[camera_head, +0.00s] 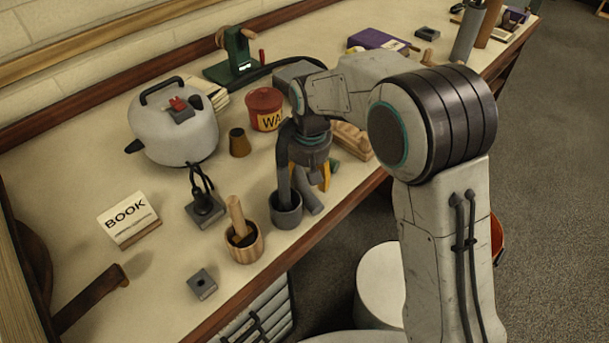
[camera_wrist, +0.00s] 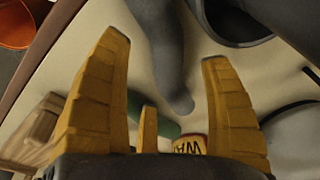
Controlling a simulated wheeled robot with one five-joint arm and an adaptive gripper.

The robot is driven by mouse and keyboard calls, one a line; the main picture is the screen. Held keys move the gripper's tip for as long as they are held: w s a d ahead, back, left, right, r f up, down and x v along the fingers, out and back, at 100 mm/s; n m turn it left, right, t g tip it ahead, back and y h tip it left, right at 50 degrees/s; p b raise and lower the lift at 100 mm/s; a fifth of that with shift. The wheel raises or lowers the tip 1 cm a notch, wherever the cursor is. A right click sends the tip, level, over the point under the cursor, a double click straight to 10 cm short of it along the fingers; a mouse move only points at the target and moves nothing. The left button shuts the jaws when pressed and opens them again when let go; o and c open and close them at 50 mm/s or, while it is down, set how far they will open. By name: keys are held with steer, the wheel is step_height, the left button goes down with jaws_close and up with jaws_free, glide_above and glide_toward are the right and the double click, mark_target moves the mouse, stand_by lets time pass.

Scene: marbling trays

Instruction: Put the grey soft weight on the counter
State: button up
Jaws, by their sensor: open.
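The grey soft weight (camera_wrist: 168,55) shows in the wrist view as a long, rounded, bent shape, running from the top edge down between my yellow fingers. In the head view, its lower part (camera_head: 309,196) shows beneath my gripper, beside a dark grey cup (camera_head: 287,213). The cup also shows in the wrist view (camera_wrist: 222,35). My gripper (camera_head: 316,180) is open, pointing down over the counter (camera_head: 330,213) near its front edge. In the wrist view its fingers (camera_wrist: 163,48) stand apart, either side of the weight. I cannot tell whether they touch it. My gripper hides part of the weight.
A wooden cup with a pestle (camera_head: 244,247) stands left of the grey cup. A white kettle (camera_head: 175,130), a red pot (camera_head: 264,105) and a wooden block (camera_head: 354,143) stand around. An orange bucket (camera_wrist: 14,25) is off the counter.

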step_height(320, 180, up, 10)
steer(key=s+p, duration=0.1)
steer(key=p, duration=0.1)
steer(key=s+d+r+m, duration=0.2)
steer(key=s+d+r, duration=0.1)
steer(key=s+d, duration=0.75)
steer(key=s+d+f+m+t, duration=0.1)
steer(key=s+d+f+m, duration=0.2)
steer(key=s+d, duration=0.6)
steer(key=s, duration=0.3)
steer(key=shift+d+h, duration=0.35)
steer(key=shift+h, duration=0.05)
steer(key=w+p+v, duration=0.2)
steer(key=p+v, duration=0.8)
steer(key=shift+r+t, duration=0.4)
steer(key=shift+r, duration=0.3)
steer(key=shift+a, duration=0.15)
